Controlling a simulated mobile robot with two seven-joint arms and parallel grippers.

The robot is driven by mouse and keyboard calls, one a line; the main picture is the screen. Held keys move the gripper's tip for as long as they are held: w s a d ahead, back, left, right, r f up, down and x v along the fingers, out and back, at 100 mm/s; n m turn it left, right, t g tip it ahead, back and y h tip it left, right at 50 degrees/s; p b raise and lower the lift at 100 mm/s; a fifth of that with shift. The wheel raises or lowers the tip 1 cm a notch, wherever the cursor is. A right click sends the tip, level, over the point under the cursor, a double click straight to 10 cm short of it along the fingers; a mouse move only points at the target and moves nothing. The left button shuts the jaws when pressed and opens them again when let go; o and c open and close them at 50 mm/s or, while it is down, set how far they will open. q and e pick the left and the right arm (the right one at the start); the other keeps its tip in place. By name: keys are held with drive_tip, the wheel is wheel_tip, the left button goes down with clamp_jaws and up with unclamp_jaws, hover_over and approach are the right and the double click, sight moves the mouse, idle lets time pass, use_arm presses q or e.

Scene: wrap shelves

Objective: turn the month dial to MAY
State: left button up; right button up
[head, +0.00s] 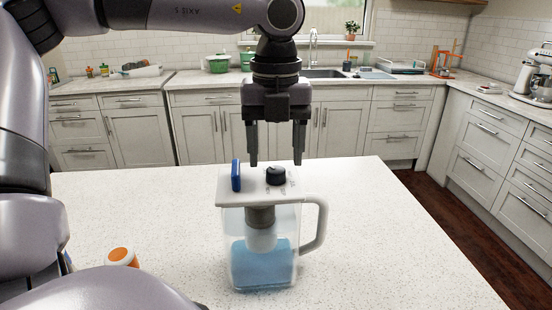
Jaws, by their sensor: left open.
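A water filter pitcher (262,245) stands upright on the white speckled counter, with blue-tinted water inside and a handle (316,225) on its right. Its white lid (258,189) carries a black round dial (276,175) with small markings around it, too small to read. A blue flat piece (236,175) stands upright on the lid to the left of the dial. My left gripper (276,163) points straight down above the lid, its two fingers spread apart. The dial lies below and between the fingertips, and nothing is held. My right gripper is not in view.
The counter (400,240) is clear to the right of the pitcher. An orange and white round object (122,257) lies at the left front near my arm. Cabinets and a sink (325,74) are far behind.

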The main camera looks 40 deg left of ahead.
sight(276, 175)
use_arm(q)
drive_tip(key=shift+f, duration=1.25)
drive_tip(key=c, duration=1.1)
drive_tip(key=shift+o, duration=0.2)
